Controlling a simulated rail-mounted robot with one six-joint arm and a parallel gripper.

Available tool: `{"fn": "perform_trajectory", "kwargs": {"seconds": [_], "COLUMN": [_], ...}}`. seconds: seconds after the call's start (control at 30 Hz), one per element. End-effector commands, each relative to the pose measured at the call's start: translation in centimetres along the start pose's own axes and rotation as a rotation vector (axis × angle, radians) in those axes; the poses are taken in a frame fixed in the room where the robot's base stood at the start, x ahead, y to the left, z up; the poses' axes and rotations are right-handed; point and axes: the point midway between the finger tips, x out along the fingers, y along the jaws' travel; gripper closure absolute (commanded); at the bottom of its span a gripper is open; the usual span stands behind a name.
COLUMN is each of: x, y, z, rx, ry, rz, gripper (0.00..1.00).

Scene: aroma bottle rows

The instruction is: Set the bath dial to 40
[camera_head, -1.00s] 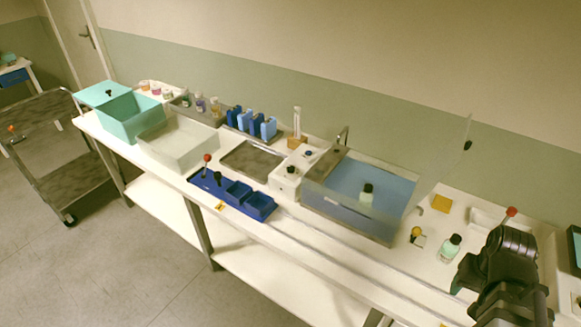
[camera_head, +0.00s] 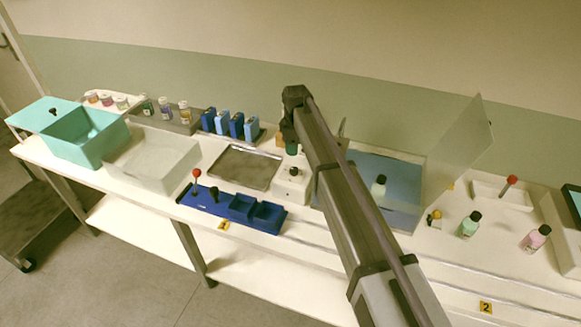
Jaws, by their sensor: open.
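The bath is a clear-walled tank with blue liquid (camera_head: 405,172), partly hidden behind my arm. A small bottle with a black cap (camera_head: 379,186) stands in it. Left of the bath is a white control box (camera_head: 291,192) with a dark knob (camera_head: 294,171) on top, which looks like the dial; its setting is too small to read. My arm crosses the bath's left side. My gripper (camera_head: 290,144) is open and points down above the back of the control box. Its fingertips are hard to make out, and I cannot tell whether they touch anything.
The bath's clear lid (camera_head: 460,145) stands raised on the right. Green (camera_head: 468,227) and pink (camera_head: 535,239) bottles stand right of the bath.

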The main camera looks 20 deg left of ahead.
Motion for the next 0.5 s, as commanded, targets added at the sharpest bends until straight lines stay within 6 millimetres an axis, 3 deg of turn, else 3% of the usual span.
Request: {"fn": "perform_trajectory", "kwargs": {"seconds": [0.17,0.5], "x": [2.7,10.2], "y": [0.0,0.0], "z": [0.0,0.0], "rx": [0.002,0.003], "ry": [0.0,0.0], "rz": [0.0,0.0], "gripper": [0.41,0.41]}}
